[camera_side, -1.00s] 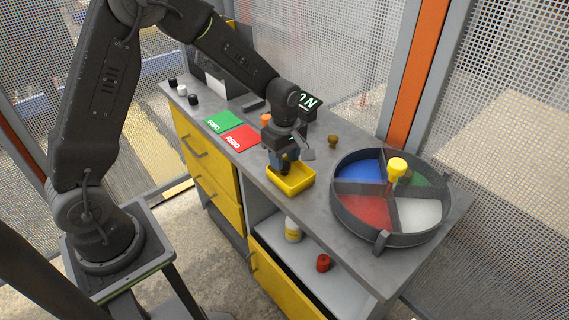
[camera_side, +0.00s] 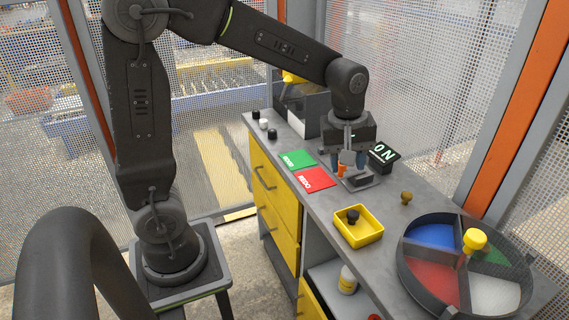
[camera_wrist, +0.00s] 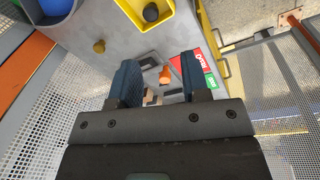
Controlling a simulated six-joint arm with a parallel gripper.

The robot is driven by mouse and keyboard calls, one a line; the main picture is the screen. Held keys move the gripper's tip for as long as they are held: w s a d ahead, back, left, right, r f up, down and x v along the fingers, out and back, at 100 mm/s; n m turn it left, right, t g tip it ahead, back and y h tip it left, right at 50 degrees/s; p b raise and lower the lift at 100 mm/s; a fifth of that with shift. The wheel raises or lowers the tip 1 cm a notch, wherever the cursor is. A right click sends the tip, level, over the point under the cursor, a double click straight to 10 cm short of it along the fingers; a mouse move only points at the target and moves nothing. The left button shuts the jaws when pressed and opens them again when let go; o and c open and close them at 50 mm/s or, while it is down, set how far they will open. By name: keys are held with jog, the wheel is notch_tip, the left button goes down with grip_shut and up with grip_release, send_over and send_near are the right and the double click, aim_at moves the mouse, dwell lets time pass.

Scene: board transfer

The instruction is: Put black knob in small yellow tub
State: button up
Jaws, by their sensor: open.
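The black knob (camera_side: 353,216) sits inside the small yellow tub (camera_side: 372,238) on the grey bench top. In the wrist view the black knob (camera_wrist: 151,13) shows in the yellow tub (camera_wrist: 133,12) at the top edge. My gripper (camera_side: 349,165) is open and empty, raised behind the tub near an orange knob (camera_side: 346,159). In the wrist view my gripper's blue fingers (camera_wrist: 157,85) stand wide apart, with the orange knob (camera_wrist: 165,75) seen beyond them.
A round divided tray (camera_side: 408,270) with a yellow knob (camera_side: 474,240) stands at the right.

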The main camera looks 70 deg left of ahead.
jog(key=s+r+m+t, duration=0.2)
jog(key=s+m, duration=0.4)
jog(key=s, duration=0.2)
jog(key=s+d+r+m+t, duration=0.1)
jog(key=s+r+m+t, duration=0.1)
jog(key=s+m, duration=0.5)
jog(key=shift+s+d+r, duration=0.25)
jog(key=shift+s+r, duration=0.1)
jog(key=shift+s, duration=0.2)
